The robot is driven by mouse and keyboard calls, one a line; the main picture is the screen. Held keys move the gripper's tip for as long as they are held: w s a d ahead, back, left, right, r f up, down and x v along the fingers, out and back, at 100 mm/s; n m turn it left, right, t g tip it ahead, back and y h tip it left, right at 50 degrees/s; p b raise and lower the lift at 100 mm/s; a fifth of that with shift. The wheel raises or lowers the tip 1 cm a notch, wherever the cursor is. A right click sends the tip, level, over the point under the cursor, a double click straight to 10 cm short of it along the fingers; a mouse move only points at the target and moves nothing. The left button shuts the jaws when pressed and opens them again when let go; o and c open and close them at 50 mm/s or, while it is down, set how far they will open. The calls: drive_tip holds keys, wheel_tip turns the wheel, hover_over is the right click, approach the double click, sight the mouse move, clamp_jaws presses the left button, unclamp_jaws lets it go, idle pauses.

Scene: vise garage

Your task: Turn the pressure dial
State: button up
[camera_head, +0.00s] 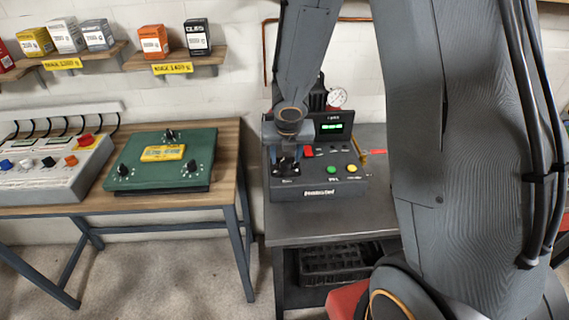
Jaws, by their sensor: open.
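A dark grey control box (318,186) stands on the grey metal table in the middle. Its face carries a lit green display (332,127), a red switch (308,151), a green button (331,170) and a yellow button (352,168). My gripper (287,163) points down at the left part of this face, right over a black dial there. The gripper is open. It and the wrist hide most of the dial, and I cannot tell whether the fingers touch it. A round white gauge (337,97) sits behind the box.
A green panel (140,175) with black knobs and a white button console (50,168) lie on the wooden table (226,150) at left. Boxes stand on wall shelves (178,59). A black crate (335,264) sits under the metal table (335,230). My arm blocks the right side.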

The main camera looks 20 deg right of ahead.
sight(285, 163)
drive_tip(key=shift+b+x, duration=0.75)
drive_tip(key=shift+x, duration=0.6)
drive_tip(key=shift+c, duration=0.2)
drive_tip(key=c, duration=1)
